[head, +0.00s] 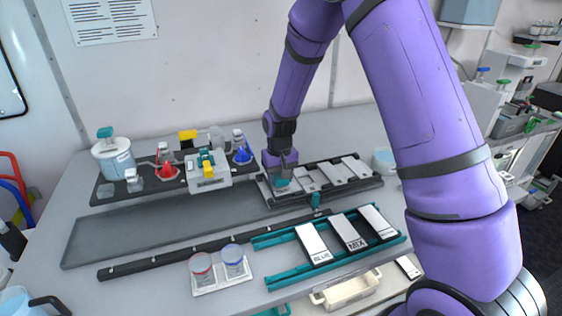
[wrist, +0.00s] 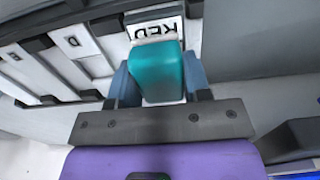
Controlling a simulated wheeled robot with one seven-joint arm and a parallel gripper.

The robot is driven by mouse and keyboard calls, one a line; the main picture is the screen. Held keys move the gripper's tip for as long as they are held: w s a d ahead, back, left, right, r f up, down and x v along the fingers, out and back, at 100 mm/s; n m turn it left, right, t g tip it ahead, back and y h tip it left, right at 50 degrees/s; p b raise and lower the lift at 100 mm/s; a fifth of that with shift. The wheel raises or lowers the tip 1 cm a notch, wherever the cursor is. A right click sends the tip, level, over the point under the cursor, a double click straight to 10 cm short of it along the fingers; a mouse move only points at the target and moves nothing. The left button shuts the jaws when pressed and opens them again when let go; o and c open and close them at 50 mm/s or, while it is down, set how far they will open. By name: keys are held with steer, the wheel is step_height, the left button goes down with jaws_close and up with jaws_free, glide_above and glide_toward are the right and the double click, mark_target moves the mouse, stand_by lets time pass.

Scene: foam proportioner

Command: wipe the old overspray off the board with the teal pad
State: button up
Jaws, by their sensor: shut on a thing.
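My gripper (head: 281,172) is at the left end of a dark rack (head: 370,184) holding several white plates. In the wrist view my gripper (wrist: 157,84) is shut on the teal pad (wrist: 157,70), a block between its blue fingers. The pad also shows in the head view (head: 282,184), partly hidden by the gripper. Its far end is over or against a white plate marked RED (wrist: 155,28); I cannot tell whether they touch. A long flat grey board (head: 150,230) lies left of the rack. No overspray stands out on it.
A dark tray (head: 125,190) with red and blue funnels and a white box stands behind the board. A teal rack (head: 275,240) with plates marked BLUE and MIX stands in front. Two cups (head: 233,262) are at front middle. The grey board's surface is clear.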

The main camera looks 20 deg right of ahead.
steer(key=shift+r, duration=3.4)
